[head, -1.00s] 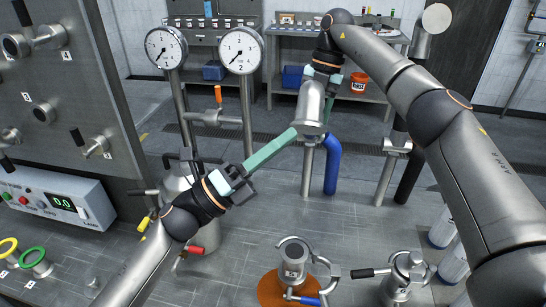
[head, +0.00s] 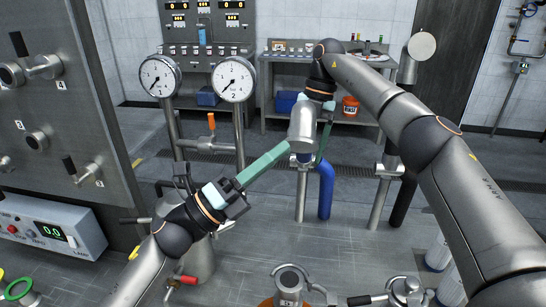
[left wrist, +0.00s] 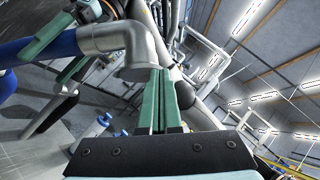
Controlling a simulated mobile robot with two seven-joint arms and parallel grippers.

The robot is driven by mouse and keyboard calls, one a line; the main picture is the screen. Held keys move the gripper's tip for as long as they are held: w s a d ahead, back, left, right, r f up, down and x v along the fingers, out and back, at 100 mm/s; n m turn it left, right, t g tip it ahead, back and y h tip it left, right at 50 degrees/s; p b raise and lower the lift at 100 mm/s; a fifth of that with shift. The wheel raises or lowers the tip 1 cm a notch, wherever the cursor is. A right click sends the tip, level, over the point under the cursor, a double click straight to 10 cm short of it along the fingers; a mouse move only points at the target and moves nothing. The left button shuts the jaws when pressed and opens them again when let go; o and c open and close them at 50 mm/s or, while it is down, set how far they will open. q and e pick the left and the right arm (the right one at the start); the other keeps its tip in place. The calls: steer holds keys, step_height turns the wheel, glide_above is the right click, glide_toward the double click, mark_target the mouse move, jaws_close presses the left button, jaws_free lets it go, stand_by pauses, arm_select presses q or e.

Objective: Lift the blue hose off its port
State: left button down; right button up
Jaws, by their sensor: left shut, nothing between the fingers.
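The blue hose (head: 325,190) hangs in the middle of the head view, with a grey metal elbow (head: 303,127) at its top. In the left wrist view the hose (left wrist: 35,49) runs into the elbow (left wrist: 110,38), whose flange faces my left fingers. My left gripper (head: 289,147) is shut and empty, its teal fingertips beside the elbow's lower end. My right gripper (head: 318,130) comes from above. Its fingers lie by the elbow and on either side of the hose; whether they grip it is hidden. I cannot tell whether the flange touches the pipe (head: 302,195) below it.
Two pressure gauges (head: 160,76) stand on posts behind my left arm. A grey valve panel (head: 60,130) fills the left. An open-topped clamped port (head: 289,280) is at the bottom, with another capped fitting (head: 405,290) to its right. Open floor lies between.

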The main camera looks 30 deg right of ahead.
arm_select(q)
steer(key=shift+s+d+r, duration=0.1)
steer(key=shift+s+r, duration=0.05)
steer(key=shift+r, duration=0.15)
steer(key=shift+s, duration=0.1)
steer(key=shift+s+f, duration=0.25)
steer(key=shift+f, duration=0.2)
steer(key=s+a+f, duration=0.2)
steer(key=a+f, duration=0.7)
steer(key=a, duration=0.2)
steer(key=w+a+f+n+t+y, duration=0.2)
steer(key=a+f+n+t+y, duration=0.3)
steer(key=n, duration=0.7)
steer(key=w+a+f+n+t+y, duration=0.3)
steer(key=a+f+n+t+y, duration=0.2)
steer(key=f+n+t, duration=0.3)
steer(key=shift+a+f+n+t+y, duration=0.2)
steer(key=shift+f+n+t+y, duration=0.2)
steer(key=shift+n+t, duration=1.9)
